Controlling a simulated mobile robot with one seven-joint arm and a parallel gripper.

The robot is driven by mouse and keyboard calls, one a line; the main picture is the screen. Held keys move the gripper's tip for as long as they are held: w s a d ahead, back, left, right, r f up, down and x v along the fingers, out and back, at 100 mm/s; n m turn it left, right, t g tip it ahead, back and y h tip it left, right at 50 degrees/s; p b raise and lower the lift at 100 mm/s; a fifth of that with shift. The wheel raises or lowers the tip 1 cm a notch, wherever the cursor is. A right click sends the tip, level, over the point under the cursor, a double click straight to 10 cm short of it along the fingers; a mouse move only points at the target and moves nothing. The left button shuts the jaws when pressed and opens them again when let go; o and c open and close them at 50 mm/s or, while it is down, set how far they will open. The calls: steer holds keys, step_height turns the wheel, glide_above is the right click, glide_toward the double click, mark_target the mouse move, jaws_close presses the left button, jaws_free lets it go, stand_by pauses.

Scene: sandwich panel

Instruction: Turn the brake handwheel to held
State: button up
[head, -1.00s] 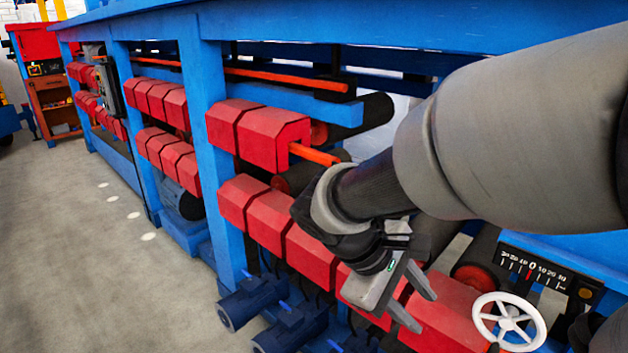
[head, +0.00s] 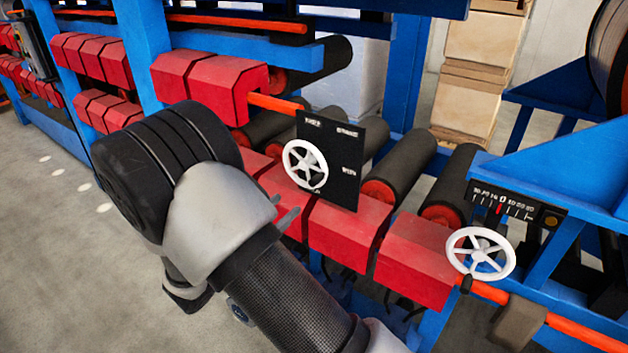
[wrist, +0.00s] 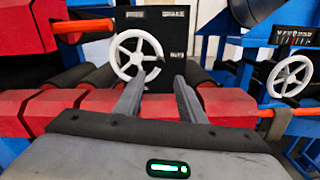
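A white spoked handwheel (head: 305,164) is mounted on a black panel (head: 345,185) with small white labels, too blurred to read surely; this looks like the brake handwheel. In the wrist view the wheel (wrist: 136,54) is upright, ahead of my fingers and slightly left of centre. The black panel (wrist: 178,50) stands behind it. My gripper (head: 286,212) shows only partly in the head view, in front of the red blocks below the wheel. In the wrist view my gripper (wrist: 161,78) is open and empty, its fingers apart and pointing toward the panel, not gripping the rim.
A second white handwheel (head: 480,253) sits at the right below a numbered scale (head: 515,203). Red blocks (head: 345,230) and dark rollers (head: 400,165) lie around the panel. An orange bar (head: 275,102) runs beside it. Open floor (head: 50,230) lies at the left.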

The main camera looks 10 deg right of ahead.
mark_target(312, 184)
steer(key=p+x, duration=0.1)
steer(key=x, duration=1.2)
steer(key=shift+w+d+f, duration=0.1)
steer(key=shift+w+d, duration=0.05)
steer(key=shift+d, duration=0.05)
steer(key=shift+c, duration=0.4)
jaws_close()
